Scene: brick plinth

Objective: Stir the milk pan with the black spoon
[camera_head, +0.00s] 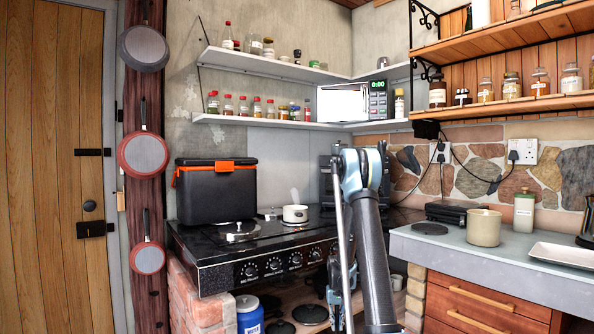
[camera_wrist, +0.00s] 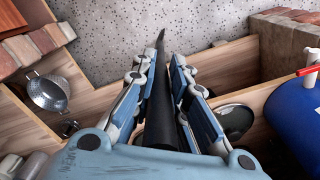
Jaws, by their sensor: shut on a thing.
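The milk pan (camera_head: 295,214), small and cream-white, sits on the black stove top (camera_head: 262,252). My gripper (camera_wrist: 159,70) is shut on a long dark thing, the black spoon (camera_wrist: 160,112), which runs between the fingers and narrows to a point beyond them. I see the spoon edge-on, so its bowl shape cannot be made out. In the head view my gripper (camera_head: 340,288) hangs low in front of the stove, right of and below the pan. It is partly hidden by my arm, and the spoon cannot be made out there.
A black cool box (camera_head: 216,192) stands at the stove's back left. A counter with a cream pot (camera_head: 484,227) is at the right. Below are a blue container (camera_head: 250,318), a metal colander (camera_wrist: 48,92) and wooden shelf boards near my gripper. Space above the pan is clear.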

